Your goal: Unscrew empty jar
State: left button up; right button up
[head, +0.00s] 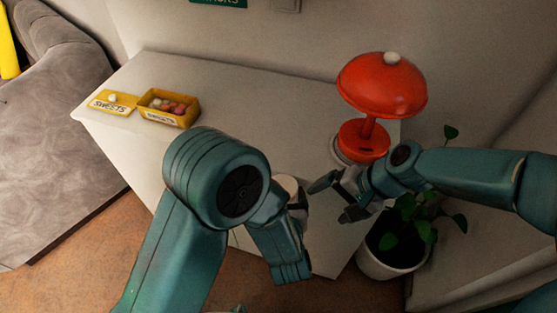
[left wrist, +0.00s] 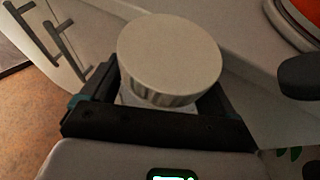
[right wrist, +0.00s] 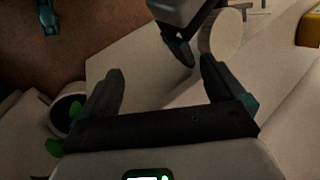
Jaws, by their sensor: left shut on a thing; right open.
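A jar with a wide pale round lid (left wrist: 170,50) stands between the fingers of my left gripper (left wrist: 165,95), which is shut on the jar below the lid. Little of the jar body shows, so I cannot tell whether it is empty. In the head view the lid (head: 289,186) shows partly behind my left arm, at the front of the white counter. My right gripper (head: 336,198) is open and empty, just right of the jar and apart from it. In the right wrist view the lid (right wrist: 222,36) is beyond the right fingertip of my right gripper (right wrist: 160,70).
A red domed dispenser (head: 382,88) stands on the counter (head: 240,95) behind my right gripper. A potted plant (head: 390,255) is on the floor at right.

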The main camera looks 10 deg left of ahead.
jog(key=w+a+r+n+h, duration=0.1)
jog(key=a+r+h, duration=0.1)
jog(key=a, duration=0.2)
jog(key=w+a+r+h, duration=0.1)
jog(key=a+r+h, duration=0.1)
jog(key=a+r, duration=0.1)
jog(key=w+a+r+n+g+h, duration=0.1)
jog(key=a+r, duration=0.1)
jog(key=a, duration=0.3)
jog(key=shift+w+a+r+n+h, duration=0.1)
jog(key=shift+r+n+h, duration=0.2)
jog(key=shift+r+h, duration=0.1)
jog(key=shift+a, duration=0.1)
jog(key=shift+h, duration=0.3)
notch_tip(320, 180, down, 8)
jog(key=shift+w+a+r, duration=0.1)
jog(key=shift+a, duration=0.15)
jog(key=c, duration=1.1)
jog(key=n, duration=0.5)
jog(key=shift+r, duration=0.1)
jog(key=n, duration=0.5)
jog(key=shift+s, duration=0.2)
